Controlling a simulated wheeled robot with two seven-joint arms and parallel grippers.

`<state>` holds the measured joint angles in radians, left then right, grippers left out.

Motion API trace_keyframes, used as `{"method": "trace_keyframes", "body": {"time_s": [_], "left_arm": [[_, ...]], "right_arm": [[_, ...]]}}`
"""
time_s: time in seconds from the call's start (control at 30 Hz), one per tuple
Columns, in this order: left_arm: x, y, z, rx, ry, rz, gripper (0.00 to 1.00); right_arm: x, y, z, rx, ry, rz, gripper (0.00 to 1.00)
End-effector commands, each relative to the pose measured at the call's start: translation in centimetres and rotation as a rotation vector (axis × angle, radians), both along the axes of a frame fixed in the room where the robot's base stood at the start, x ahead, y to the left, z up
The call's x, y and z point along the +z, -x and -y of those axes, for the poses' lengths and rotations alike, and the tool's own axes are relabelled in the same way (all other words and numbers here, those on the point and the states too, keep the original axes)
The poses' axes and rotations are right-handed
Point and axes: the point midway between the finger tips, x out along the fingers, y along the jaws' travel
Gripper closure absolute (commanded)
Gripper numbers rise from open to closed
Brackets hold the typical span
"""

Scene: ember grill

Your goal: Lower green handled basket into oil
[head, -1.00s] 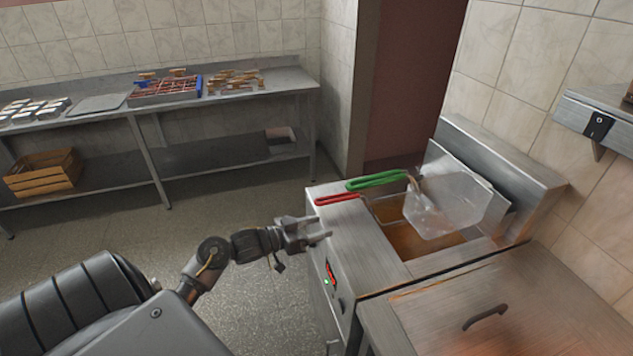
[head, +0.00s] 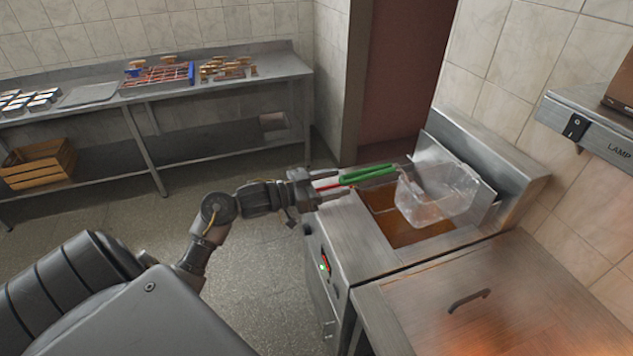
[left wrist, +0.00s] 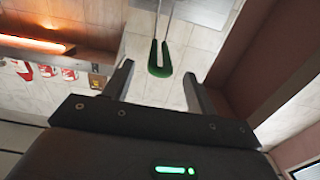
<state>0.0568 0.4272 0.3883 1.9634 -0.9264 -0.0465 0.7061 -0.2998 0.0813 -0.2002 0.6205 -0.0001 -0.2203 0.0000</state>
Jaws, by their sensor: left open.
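The green handle (head: 368,174) belongs to a pale, see-through basket (head: 436,193) that hangs raised over the fryer's brown oil (head: 412,229). A red handle (head: 327,184) lies lower, beside the green one, partly hidden by my gripper. My left gripper (head: 325,182) is open just left of the green handle's end, fingers pointing toward it. In the left wrist view, the green handle (left wrist: 158,60) shows ahead between the open fingers (left wrist: 158,85), with nothing gripped. My right gripper is not in view.
The fryer (head: 350,235) has a lidded steel counter (head: 450,300) in front of it. A lamp shelf (head: 590,130) juts from the right wall. A steel table (head: 215,85) with trays and small items stands at the back left. Open floor (head: 270,245) lies left of the fryer.

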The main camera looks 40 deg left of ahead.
Motion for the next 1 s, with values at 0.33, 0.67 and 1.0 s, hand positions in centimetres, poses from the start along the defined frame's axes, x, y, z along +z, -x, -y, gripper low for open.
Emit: {"method": "trace_keyframes", "body": {"time_s": [0.33, 0.67, 1.0], "left_arm": [[0.1, -3.9, 2.5, 0.002, 0.002, -0.001, 0.43], [-0.1, -4.4, 2.9, 0.001, -0.001, -0.001, 0.43], [-0.1, -4.4, 2.9, 0.001, -0.001, -0.001, 0.78]], "right_arm": [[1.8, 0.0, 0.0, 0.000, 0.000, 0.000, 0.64], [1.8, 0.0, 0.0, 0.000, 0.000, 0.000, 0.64], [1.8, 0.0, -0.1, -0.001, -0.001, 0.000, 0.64]]}}
